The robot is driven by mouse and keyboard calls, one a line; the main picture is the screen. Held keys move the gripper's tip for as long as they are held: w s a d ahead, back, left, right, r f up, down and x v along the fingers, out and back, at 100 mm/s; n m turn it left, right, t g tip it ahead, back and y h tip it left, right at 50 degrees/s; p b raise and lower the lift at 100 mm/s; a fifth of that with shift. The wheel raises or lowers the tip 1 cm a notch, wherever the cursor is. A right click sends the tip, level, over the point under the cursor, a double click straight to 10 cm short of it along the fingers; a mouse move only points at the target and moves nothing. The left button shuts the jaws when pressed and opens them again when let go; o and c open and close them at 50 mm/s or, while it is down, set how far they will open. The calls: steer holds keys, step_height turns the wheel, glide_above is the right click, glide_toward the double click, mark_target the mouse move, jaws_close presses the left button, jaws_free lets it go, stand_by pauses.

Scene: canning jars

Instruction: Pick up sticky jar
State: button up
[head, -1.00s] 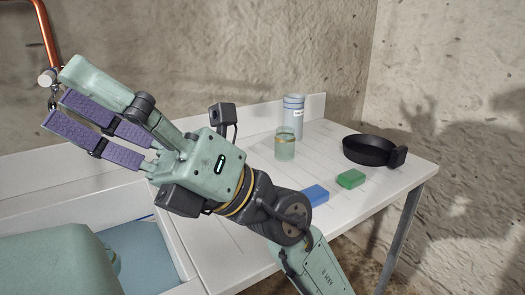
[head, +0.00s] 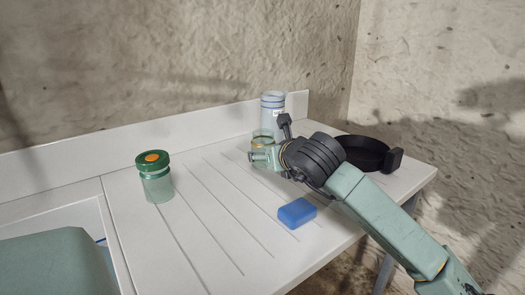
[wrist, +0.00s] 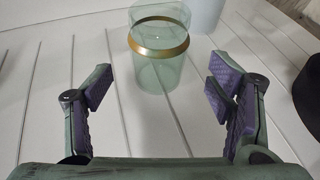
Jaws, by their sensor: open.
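A clear greenish glass jar with a gold band (head: 263,138) stands upright on the white ribbed drainboard, partly hidden by my arm in the head view. In the wrist view this jar (wrist: 157,68) is straight ahead, just beyond my fingertips and between their lines. My gripper (wrist: 157,93) is open and empty, its purple pads apart on either side. A second glass jar with a green lid and orange centre (head: 155,182) stands at the left of the drainboard. I cannot tell by look which jar is sticky.
A pale blue-banded canister (head: 272,107) stands close behind the gold-banded jar. A black pan (head: 362,151) lies to the right, partly behind my arm. A blue block (head: 297,212) lies in front. The drainboard (head: 215,240) is clear between the green-lidded jar and the block.

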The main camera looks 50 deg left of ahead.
mark_target(263, 151)
steer(key=p+x, duration=0.2)
steer(key=x, duration=0.4)
steer(key=shift+s+a+r, duration=0.1)
steer(key=shift+s+r, duration=0.05)
steer(key=shift+r, duration=0.05)
steer(key=shift+a+f, duration=0.2)
steer(key=shift+c, duration=0.2)
steer(key=c, duration=1.4)
